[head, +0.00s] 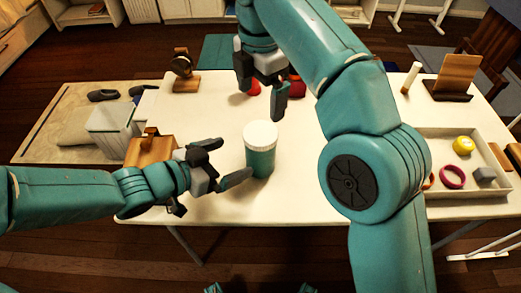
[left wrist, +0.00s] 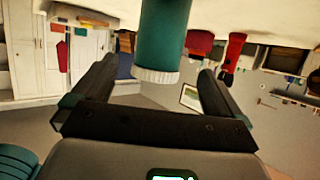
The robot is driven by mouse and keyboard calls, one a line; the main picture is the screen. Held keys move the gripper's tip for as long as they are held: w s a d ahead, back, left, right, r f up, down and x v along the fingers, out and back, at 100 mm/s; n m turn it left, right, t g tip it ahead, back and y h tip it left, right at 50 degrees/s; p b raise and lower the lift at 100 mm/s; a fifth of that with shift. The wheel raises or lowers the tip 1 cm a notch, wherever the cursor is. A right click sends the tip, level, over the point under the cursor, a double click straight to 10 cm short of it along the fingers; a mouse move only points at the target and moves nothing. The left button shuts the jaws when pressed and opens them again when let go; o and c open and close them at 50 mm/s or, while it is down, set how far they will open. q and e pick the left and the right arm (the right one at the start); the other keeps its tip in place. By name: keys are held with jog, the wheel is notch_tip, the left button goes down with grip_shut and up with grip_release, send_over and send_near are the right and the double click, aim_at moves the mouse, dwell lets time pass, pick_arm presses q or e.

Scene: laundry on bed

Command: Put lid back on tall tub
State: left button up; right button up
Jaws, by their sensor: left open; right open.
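The tall teal tub (head: 260,162) stands upright near the middle of the white table. Its white ribbed lid (head: 261,133) sits on top of it. My left gripper (head: 222,162) is open just left of the tub, fingers pointing at it. In the left wrist view the tub (left wrist: 164,32) appears upside down, with the lid (left wrist: 157,76) between the open fingers (left wrist: 155,85). I see no finger closed on it. My right gripper (head: 262,92) is open and empty above the table, behind and above the lid. I cannot tell how tightly the lid is seated.
A tray (head: 432,135) at the right holds a yellow round thing (head: 463,145), a purple ring (head: 452,177) and a grey block (head: 484,175). Red things (head: 297,85) lie behind my right gripper. Wooden stands (head: 185,76) are at the left. The table in front of the tub is clear.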

pick_arm(q)
jog(key=p+v, duration=0.1)
jog(key=v, duration=0.5)
jog(key=shift+p, duration=0.35)
